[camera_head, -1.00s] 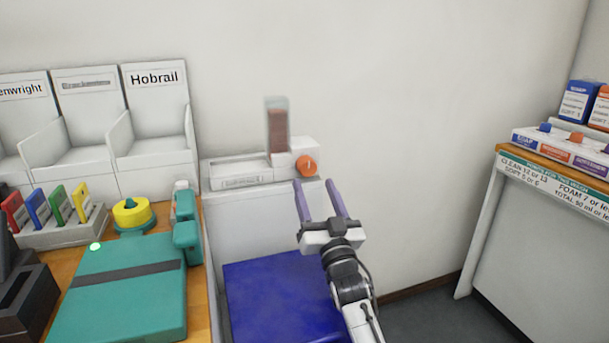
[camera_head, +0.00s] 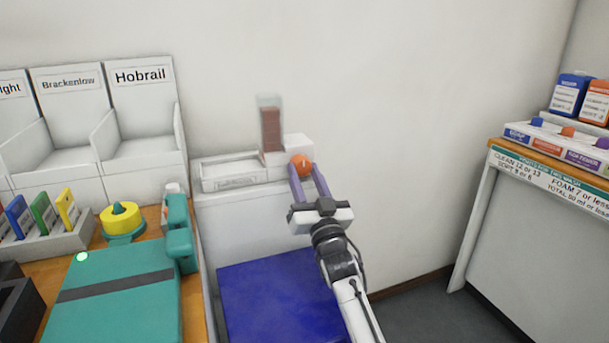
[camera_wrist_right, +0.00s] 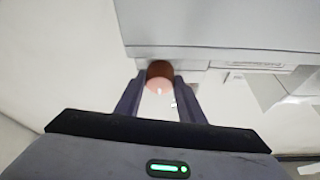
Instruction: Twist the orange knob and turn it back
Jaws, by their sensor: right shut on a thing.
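The orange knob (camera_head: 301,164) sits on the front right of a white dispenser (camera_head: 296,147) that holds a clear column of reddish-brown material. The dispenser stands on a white cabinet against the wall. My right gripper (camera_head: 307,172) has its two purple fingers on either side of the knob and is shut on it. In the right wrist view the knob (camera_wrist_right: 159,77) shows between the fingertips, with a pale front face. A small white mark shows on the knob in the head view. My left gripper is out of view.
A white tray (camera_head: 229,187) is at the dispenser's left. A blue surface (camera_head: 270,295) lies below the cabinet. A teal case (camera_head: 115,315) and a yellow knob-like thing (camera_head: 121,218) are on the wooden table at left. A counter with boxes (camera_head: 560,165) stands at right.

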